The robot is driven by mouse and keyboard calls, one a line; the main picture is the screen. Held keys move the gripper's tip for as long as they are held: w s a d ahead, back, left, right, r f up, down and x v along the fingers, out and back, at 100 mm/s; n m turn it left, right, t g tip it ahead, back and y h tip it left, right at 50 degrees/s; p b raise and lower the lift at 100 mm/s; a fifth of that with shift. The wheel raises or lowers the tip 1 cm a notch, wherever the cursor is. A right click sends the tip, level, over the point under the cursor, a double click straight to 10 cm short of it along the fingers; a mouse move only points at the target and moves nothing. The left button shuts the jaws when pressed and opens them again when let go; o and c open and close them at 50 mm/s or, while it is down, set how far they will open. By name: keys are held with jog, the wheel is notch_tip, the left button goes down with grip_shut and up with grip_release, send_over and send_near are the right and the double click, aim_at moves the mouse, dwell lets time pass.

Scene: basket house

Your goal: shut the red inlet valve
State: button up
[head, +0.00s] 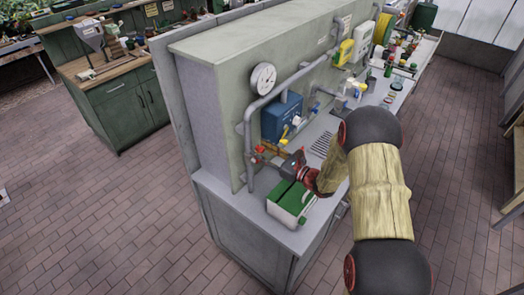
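A small red valve handle (260,149) shows low on the pipework at the left end of the grey back panel, next to brass-coloured fittings. I take it for the red inlet valve; its exact handle angle is too small to read. My gripper (275,161) reaches in from the right at about the valve's height, its fingers pointing left toward the red handle. The fingertips are very close to the valve fittings; I cannot tell if they touch. The gripper is small and partly merges with the fittings, so its opening is unclear.
A green-and-white box (290,203) stands on the bench (230,201) just below my gripper. A grey pipe (249,160), a round gauge (263,78), a blue box (282,118) and a yellow handle (284,132) crowd the panel. The brick floor (120,205) at left is clear.

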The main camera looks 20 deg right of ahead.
jog(key=shift+c, duration=1.1)
grip_shut()
